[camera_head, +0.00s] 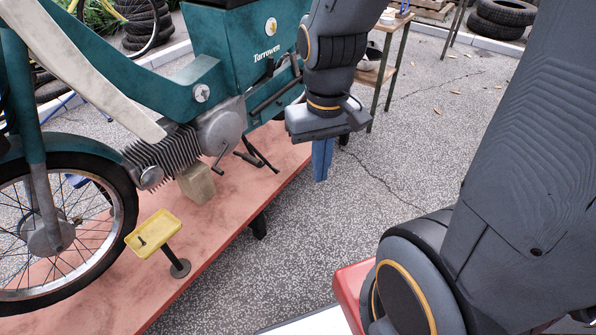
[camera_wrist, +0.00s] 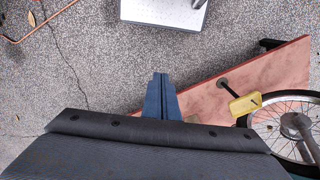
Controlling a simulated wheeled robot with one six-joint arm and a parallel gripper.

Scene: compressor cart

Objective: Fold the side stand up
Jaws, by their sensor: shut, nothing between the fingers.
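The teal moped (camera_head: 238,45) stands on a red platform (camera_head: 215,220). A thin black leg that looks like the side stand (camera_head: 262,157) hangs low under the frame, behind the engine. It slants down to the right, its lower end near the platform surface. My gripper (camera_head: 322,175) points down to the right of this leg, apart from it, past the platform's edge and over the paving. Its blue fingers are together and empty; they also show in the wrist view (camera_wrist: 161,78). The side stand cannot be made out in the wrist view.
A yellow tray on a post (camera_head: 153,232) stands on the platform beside the front wheel (camera_head: 60,225). A beige block (camera_head: 196,184) sits under the engine. A wooden table (camera_head: 385,70) stands behind my gripper. Grey paving (camera_head: 330,225) to the platform's right is open.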

